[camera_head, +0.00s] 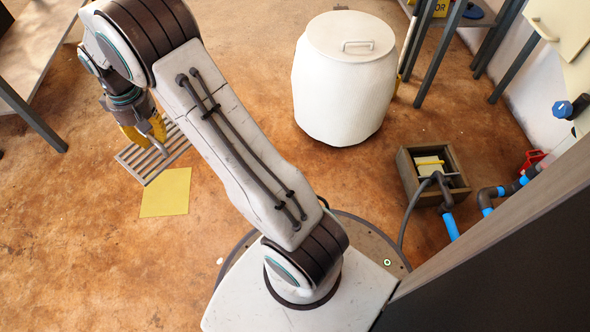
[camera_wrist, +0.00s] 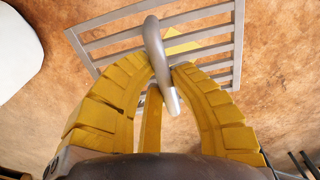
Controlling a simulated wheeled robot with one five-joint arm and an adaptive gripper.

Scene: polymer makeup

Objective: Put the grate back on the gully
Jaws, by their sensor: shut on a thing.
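The grate (camera_head: 146,179) is a grey slatted metal panel with a looped handle. My gripper (camera_head: 150,137), with yellow segmented fingers, is shut on the handle at the left of the head view. In the wrist view the handle stands between the fingertips (camera_wrist: 163,66), and the grate (camera_wrist: 238,45) spreads out beyond them, above the floor. What looks like the gully (camera_head: 408,180) is an open square box on the floor at the right of the head view, well apart from the grate. A dark pipe end and pale and yellow pieces show in it.
A yellow sheet (camera_head: 166,192) lies on the floor close to the grate. A large white lidded drum (camera_head: 340,90) stands upper middle. Blue and grey pipes (camera_head: 487,200) run beside the box at right. A bench (camera_head: 38,45) stands at upper left. The brown floor between is mostly clear.

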